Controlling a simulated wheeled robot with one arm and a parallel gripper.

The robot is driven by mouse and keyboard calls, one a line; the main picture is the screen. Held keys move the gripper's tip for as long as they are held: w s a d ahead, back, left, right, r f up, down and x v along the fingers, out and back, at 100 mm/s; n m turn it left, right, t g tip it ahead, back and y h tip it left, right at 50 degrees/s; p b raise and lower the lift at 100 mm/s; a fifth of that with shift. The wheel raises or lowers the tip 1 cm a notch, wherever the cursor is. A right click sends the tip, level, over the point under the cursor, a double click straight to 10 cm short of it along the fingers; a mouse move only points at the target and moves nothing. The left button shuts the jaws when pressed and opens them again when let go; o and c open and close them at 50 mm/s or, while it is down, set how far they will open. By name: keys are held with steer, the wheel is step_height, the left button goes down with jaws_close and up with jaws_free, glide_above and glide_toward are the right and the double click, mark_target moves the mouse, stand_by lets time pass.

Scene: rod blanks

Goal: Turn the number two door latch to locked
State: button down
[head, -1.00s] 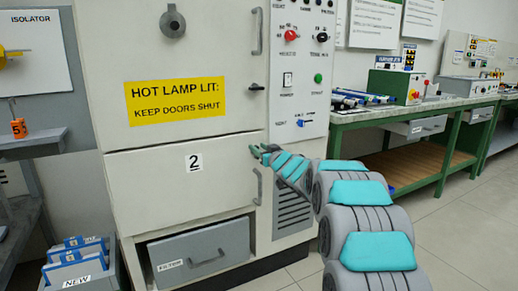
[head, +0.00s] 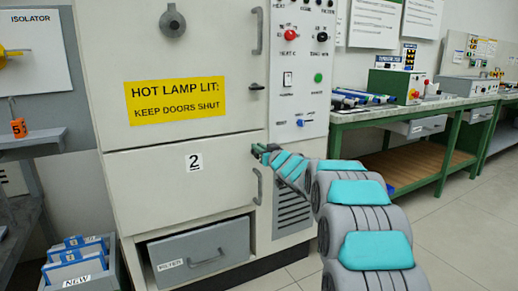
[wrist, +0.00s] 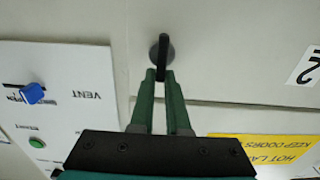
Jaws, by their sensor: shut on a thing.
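The number two door (head: 180,187) is the lower cream door, marked with a "2" label (head: 194,161), and it is closed. Its latch shows in the wrist view as a black lever (wrist: 163,46) on a round grey base. The lever stands upright in that picture. My gripper (wrist: 161,77) has its two green fingers closed on the lever's lower end there. In the head view my gripper (head: 259,150) is at the door's upper right corner and hides the latch. No lock marking can be read beside it.
A yellow sign (head: 175,102) on the upper door says the hot lamp is lit and to keep doors shut. Another black latch (head: 257,87) is above. A door handle (head: 258,186) lies just below my gripper. The control panel (head: 301,60) is to the right.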

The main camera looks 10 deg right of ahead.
mark_target(248, 152)
stand_by(0.4)
steer(key=n+b, duration=0.1)
steer(key=n, duration=0.1)
steer(key=a+n+b, duration=0.1)
steer(key=n, duration=0.2)
steer(key=f+n+b, duration=0.1)
steer(key=n+b, duration=0.1)
steer(key=n, duration=0.1)
steer(key=shift+s+a, duration=0.25)
steer(key=n+b, duration=0.1)
steer(key=n, duration=0.1)
steer(key=n+b, duration=0.1)
steer(key=n, duration=0.1)
steer(key=shift+s+a+f, duration=0.1)
steer(key=shift+a+f, duration=0.1)
steer(key=shift+f, duration=0.15)
steer(key=n+b, duration=0.2)
steer(key=n, duration=0.1)
steer(key=f+n+b, duration=0.1)
steer(key=n+b, duration=0.1)
steer(key=n, duration=0.1)
steer(key=shift+a, duration=0.2)
steer(key=shift+r, duration=0.1)
steer(key=c, duration=0.9)
jaws_free()
steer(key=shift+s, duration=0.1)
